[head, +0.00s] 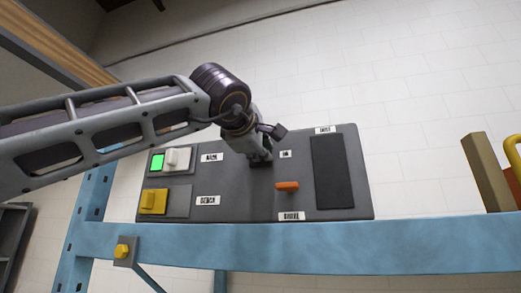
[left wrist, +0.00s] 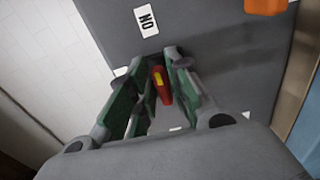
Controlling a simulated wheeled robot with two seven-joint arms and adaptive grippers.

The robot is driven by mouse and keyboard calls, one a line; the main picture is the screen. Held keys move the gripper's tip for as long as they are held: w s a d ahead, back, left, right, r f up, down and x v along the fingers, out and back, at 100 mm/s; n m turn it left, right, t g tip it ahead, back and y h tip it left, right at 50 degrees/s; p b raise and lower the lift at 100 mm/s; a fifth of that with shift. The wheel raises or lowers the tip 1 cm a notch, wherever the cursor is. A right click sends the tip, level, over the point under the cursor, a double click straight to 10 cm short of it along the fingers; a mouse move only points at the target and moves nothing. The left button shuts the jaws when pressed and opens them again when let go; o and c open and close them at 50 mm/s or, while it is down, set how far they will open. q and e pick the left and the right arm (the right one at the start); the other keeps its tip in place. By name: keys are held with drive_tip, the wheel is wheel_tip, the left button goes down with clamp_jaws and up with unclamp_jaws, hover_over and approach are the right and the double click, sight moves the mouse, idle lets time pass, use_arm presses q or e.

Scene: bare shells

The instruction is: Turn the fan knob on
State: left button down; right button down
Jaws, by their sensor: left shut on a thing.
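A dark grey control panel (head: 232,180) stands against the white wall in the head view. My left gripper (head: 260,158) reaches down to its upper middle. In the left wrist view, a red knob (left wrist: 160,84) with a yellow mark sits between the green-padded fingers (left wrist: 160,92), which are shut on it. The knob looks long and slightly tilted in that view. An "ON" label (head: 285,154) is just right of the gripper in the head view; it also shows beyond the fingertips in the wrist view (left wrist: 146,20). The gripper hides the knob in the head view.
An orange handle (head: 287,185) is right of the gripper, below the "ON" label. A white switch (head: 177,159) beside a lit green lamp (head: 157,161) and a yellow switch (head: 153,201) are at the panel's left. A blue beam (head: 330,247) runs along its bottom.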

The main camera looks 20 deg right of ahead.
use_arm(q)
drive_tip(key=shift+f, duration=0.1)
drive_tip(key=c, duration=1.5)
unclamp_jaws()
drive_tip(key=v, duration=1.2)
